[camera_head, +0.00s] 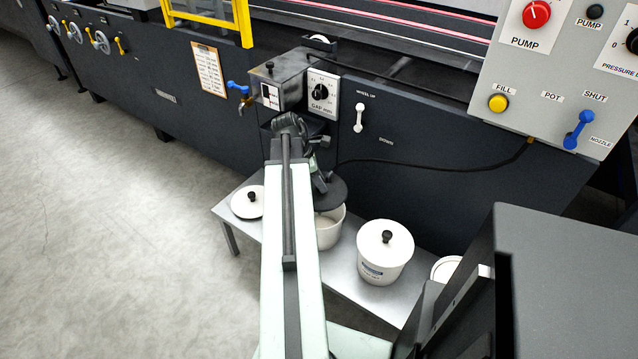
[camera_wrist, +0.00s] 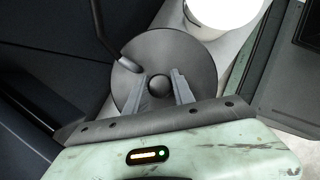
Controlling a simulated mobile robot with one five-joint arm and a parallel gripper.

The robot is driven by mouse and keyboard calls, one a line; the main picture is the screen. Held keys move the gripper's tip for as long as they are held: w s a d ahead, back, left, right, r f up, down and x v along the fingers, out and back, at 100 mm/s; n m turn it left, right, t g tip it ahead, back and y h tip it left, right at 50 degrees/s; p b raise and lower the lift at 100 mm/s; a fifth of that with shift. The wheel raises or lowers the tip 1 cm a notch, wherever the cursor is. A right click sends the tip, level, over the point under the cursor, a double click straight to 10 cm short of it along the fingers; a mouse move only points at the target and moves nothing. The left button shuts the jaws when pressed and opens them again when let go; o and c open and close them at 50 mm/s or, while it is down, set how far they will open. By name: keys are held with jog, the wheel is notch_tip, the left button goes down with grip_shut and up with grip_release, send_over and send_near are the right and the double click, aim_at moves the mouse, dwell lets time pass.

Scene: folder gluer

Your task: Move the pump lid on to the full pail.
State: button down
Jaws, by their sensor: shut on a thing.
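The pump lid (camera_head: 334,192) is a dark round disc with a hose fitting. In the wrist view the pump lid (camera_wrist: 196,55) has a round black knob. My gripper (camera_wrist: 160,84) is shut on that knob; in the head view my arm mostly hides the gripper. The lid is over or close above an open white pail (camera_head: 329,232); I cannot tell whether they touch. The fill of the pails is not clear.
The pails stand on a grey metal bench (camera_head: 345,275) against the dark machine. A loose white lid (camera_head: 240,205) lies at its left end. Another white container (camera_head: 445,267) is partly hidden at right. A black hose (camera_head: 440,169) runs along the machine.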

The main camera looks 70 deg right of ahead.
jog(key=shift+r+p, duration=1.7)
jog(key=shift+r, duration=0.55)
jog(key=shift+f, duration=0.1)
